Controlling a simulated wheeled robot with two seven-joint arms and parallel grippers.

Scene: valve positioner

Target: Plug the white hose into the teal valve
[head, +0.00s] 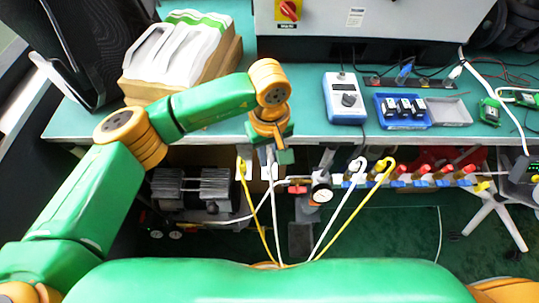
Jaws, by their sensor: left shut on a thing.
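My left arm reaches in from the left, and its gripper (270,158) is over the front edge of the bench. It is shut on the upper end of a white hose (275,215), which runs down to the bottom middle. The fingertips and hose tip are small and partly hidden. A second white hose (336,207) hooks over at its top, right of the gauge. I cannot pick out a teal valve for certain; a small green-teal part (285,157) shows beside the gripper, possibly part of it. My right gripper is out of view.
Yellow hoses (256,220) (352,212) run beside the white ones. A manifold with a round gauge (321,193) and red fittings (421,171) lies below the bench edge. On the bench (300,135) are a blue meter (345,98), a blue tray (386,121) and a cardboard box (222,68).

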